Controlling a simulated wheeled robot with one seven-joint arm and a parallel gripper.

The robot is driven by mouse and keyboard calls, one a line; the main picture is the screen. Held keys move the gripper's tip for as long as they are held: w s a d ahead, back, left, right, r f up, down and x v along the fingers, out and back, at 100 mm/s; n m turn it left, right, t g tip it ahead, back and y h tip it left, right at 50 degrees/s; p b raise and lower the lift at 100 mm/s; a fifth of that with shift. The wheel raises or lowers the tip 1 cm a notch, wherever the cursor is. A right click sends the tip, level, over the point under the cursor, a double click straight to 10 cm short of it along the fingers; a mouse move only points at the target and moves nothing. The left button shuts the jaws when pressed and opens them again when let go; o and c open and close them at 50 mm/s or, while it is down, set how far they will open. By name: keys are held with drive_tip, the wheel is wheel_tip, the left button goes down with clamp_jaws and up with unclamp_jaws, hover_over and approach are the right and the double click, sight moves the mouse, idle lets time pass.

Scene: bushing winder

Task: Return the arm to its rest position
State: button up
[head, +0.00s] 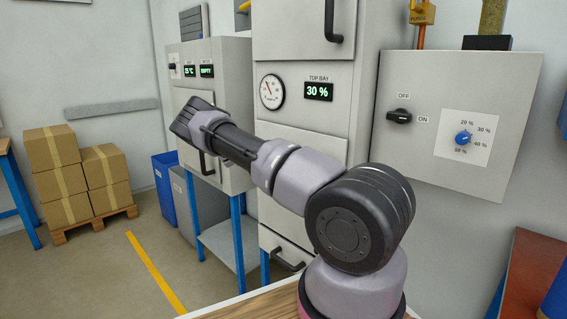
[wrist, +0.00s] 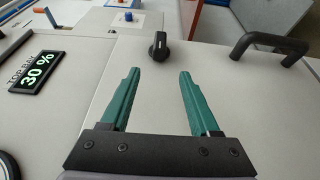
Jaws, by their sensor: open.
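My arm (head: 298,178) rises from its base at the bottom right of the head view and reaches up and left, in front of the grey cabinets. My gripper (head: 190,115) is at its far end, before the left cabinet; its fingers are hard to make out there. In the wrist view my gripper (wrist: 156,82) shows two green fingers spread apart with nothing between them. A grey door front (wrist: 230,85) lies behind the fingers. A black knob (wrist: 158,46) shows past the fingertips and a black handle (wrist: 268,48) to their right.
The TOP BAY display (head: 318,91) reads 30 %, beside a round gauge (head: 271,91). A panel (head: 432,160) with an OFF/ON switch (head: 399,116) and blue dial (head: 463,138) is at right. Cardboard boxes (head: 55,160) and a blue bin (head: 163,185) stand left; floor between is clear.

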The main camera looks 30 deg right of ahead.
idle(0.3)
drive_tip(key=s+a+r+n+t+y, duration=0.1)
drive_tip(key=s+r+n+t+y, duration=0.2)
drive_tip(key=s+r+t+y, duration=0.6)
drive_tip(key=s+a+r+n+t+y, duration=0.2)
drive_tip(key=s+a+r+t+y, duration=0.3)
drive_tip(key=s+a+r+t, duration=0.7)
drive_tip(key=s+a+r, duration=0.5)
drive_tip(key=s, duration=0.2)
drive_tip(key=shift+s+n, duration=0.3)
drive_tip(key=shift+s, duration=0.05)
drive_tip(key=shift+w, duration=0.1)
